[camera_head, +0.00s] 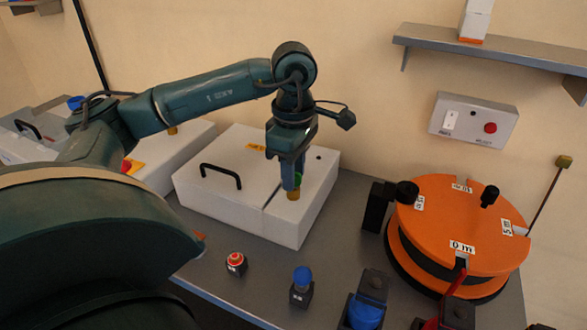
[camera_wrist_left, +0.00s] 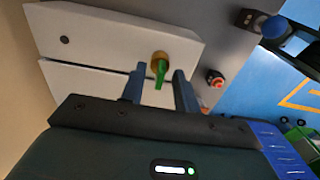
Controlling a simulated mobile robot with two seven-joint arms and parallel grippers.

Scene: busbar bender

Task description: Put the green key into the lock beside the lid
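The green key (camera_wrist_left: 161,70) stands in the round brass lock (camera_wrist_left: 158,57) in the left wrist view, its upper part pointing toward my gripper. In the head view the brass lock (camera_head: 293,195) shows on the white box (camera_head: 318,196), beside the lid (camera_head: 215,192) with its black handle. Only a bit of green (camera_head: 299,179) shows there behind my fingers. My left gripper (camera_head: 291,178) points down over the lock. In the wrist view the fingers of my left gripper (camera_wrist_left: 159,85) are apart, with gaps on both sides of the key. My right gripper is not seen.
An orange round bender (camera_head: 460,215) stands to the right of the box. A red button (camera_head: 236,262), a blue-topped button (camera_head: 302,285) and other controls sit along the front. Another white box (camera_head: 185,148) is at the left. A control panel (camera_head: 475,120) hangs on the wall.

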